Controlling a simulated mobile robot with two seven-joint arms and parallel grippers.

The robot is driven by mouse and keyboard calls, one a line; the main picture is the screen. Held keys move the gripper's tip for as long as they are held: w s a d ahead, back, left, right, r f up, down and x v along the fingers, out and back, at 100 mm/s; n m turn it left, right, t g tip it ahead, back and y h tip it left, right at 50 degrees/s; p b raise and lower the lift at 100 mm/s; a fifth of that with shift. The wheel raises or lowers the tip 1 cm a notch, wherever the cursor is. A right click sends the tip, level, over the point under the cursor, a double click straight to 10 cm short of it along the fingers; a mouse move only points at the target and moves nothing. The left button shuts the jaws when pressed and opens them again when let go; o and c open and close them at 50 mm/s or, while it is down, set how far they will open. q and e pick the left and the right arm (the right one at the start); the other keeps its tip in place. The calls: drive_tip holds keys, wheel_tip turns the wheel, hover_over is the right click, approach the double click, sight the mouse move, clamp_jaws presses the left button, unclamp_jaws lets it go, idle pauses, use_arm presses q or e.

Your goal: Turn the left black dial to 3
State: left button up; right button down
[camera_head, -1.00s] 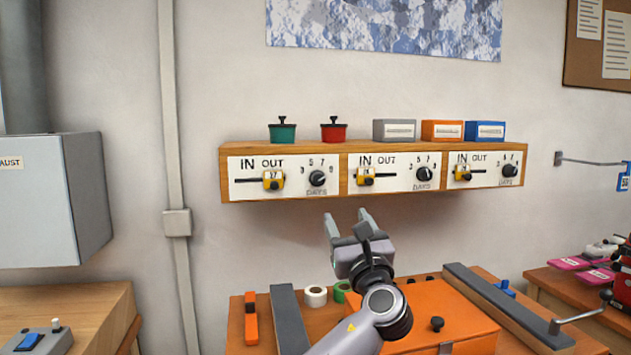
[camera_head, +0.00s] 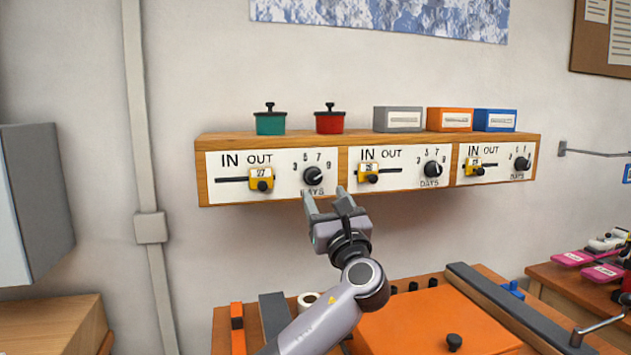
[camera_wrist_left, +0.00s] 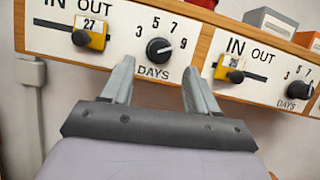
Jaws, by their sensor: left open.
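The left black dial (camera_head: 313,176) is a round knob on the leftmost white panel, with 3, 5, 7, 9 around it and DAYS below. It also shows in the left wrist view (camera_wrist_left: 159,48), where its white pointer mark seems to aim to the upper right, towards the 7 to 9 side. My left gripper (camera_head: 325,193) is open and empty, just below and slightly right of the dial. In the left wrist view its two fingers (camera_wrist_left: 158,80) point up at the panel, with the dial beyond and between their tips. The gripper does not visibly touch the dial.
Yellow sliders marked IN and OUT, such as the left one (camera_head: 261,179), sit beside each dial. A middle dial (camera_head: 433,169) and a right dial (camera_head: 522,163) are on the same wooden shelf (camera_head: 270,138). Pots and boxes stand on top. An orange case (camera_head: 430,325) lies below.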

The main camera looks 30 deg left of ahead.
sight(316, 180)
use_arm(q)
drive_tip(key=p+x, duration=0.1)
drive_tip(key=x, duration=0.5)
drive_tip(key=shift+s, duration=0.1)
drive_tip(key=c, duration=1)
drive_tip(key=shift+c, duration=0.2)
